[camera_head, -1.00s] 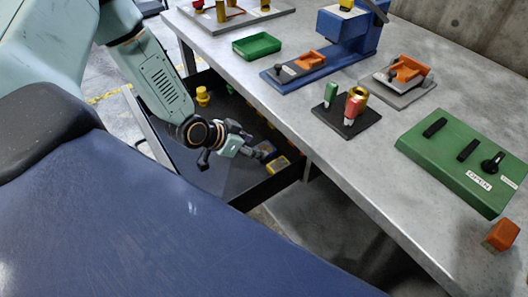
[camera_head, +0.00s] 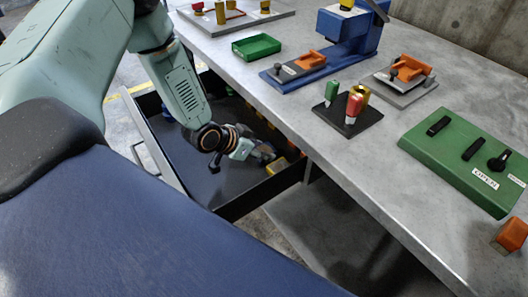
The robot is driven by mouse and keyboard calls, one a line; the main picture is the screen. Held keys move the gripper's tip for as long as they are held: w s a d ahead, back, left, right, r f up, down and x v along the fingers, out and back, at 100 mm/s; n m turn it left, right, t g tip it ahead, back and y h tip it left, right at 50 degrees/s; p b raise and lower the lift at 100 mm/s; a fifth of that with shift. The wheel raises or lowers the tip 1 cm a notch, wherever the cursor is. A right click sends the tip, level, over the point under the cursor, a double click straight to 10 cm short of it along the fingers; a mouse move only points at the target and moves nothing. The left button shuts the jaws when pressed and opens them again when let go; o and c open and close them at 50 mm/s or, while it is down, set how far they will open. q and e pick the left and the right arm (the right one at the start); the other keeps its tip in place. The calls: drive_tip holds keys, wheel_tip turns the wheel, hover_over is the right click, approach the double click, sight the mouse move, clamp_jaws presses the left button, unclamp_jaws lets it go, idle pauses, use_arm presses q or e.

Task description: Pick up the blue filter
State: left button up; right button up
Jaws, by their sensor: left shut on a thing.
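The open drawer (camera_head: 275,188) under the workbench holds several small parts. My left gripper (camera_head: 262,154) is low inside the drawer, near its front right corner. It is shut on a small dark bluish part, the blue filter (camera_head: 268,152), which is mostly hidden by the fingers. A yellow part (camera_head: 278,166) lies right beside the fingertips. Another blue thing (camera_head: 168,114) shows at the drawer's left side, partly hidden by my arm. My right gripper is not in view.
The workbench (camera_head: 370,170) edge runs close to the right of my left arm. On it stand a green tray (camera_head: 257,47), a blue press (camera_head: 345,35), a black stand (camera_head: 347,118) with coloured parts, a green control panel (camera_head: 465,160) and an orange block (camera_head: 511,236).

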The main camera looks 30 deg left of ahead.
use_arm(q)
drive_tip(key=c, duration=0.4)
drive_tip(key=shift+o, duration=0.2)
drive_tip(key=shift+w+a+r, duration=0.15)
drive_tip(key=shift+a+r, duration=0.1)
drive_tip(key=shift+r, duration=0.15)
wheel_tip(320, 180, up, 6)
drive_tip(key=p, duration=0.3)
drive_tip(key=a, duration=0.1)
drive_tip(key=w+a, duration=0.1)
drive_tip(key=a, duration=0.1)
drive_tip(key=w+a, duration=0.1)
drive_tip(key=a, duration=0.1)
drive_tip(key=shift+w+a+b, duration=0.1)
drive_tip(key=shift+a+b, duration=0.1)
drive_tip(key=shift+b, duration=0.15)
drive_tip(key=w+a, duration=0.1)
drive_tip(key=a, duration=0.2)
drive_tip(key=w+a+p, duration=0.1)
drive_tip(key=w+a, duration=0.1)
drive_tip(key=a, duration=0.2)
drive_tip(key=w+a+p, duration=0.1)
drive_tip(key=a, duration=0.3)
drive_tip(key=shift+w+a, duration=0.15)
drive_tip(key=shift+w, duration=0.15)
drive_tip(key=shift+w+a+r, duration=0.1)
drive_tip(key=shift+w+a, duration=0.2)
drive_tip(key=shift+a, duration=0.4)
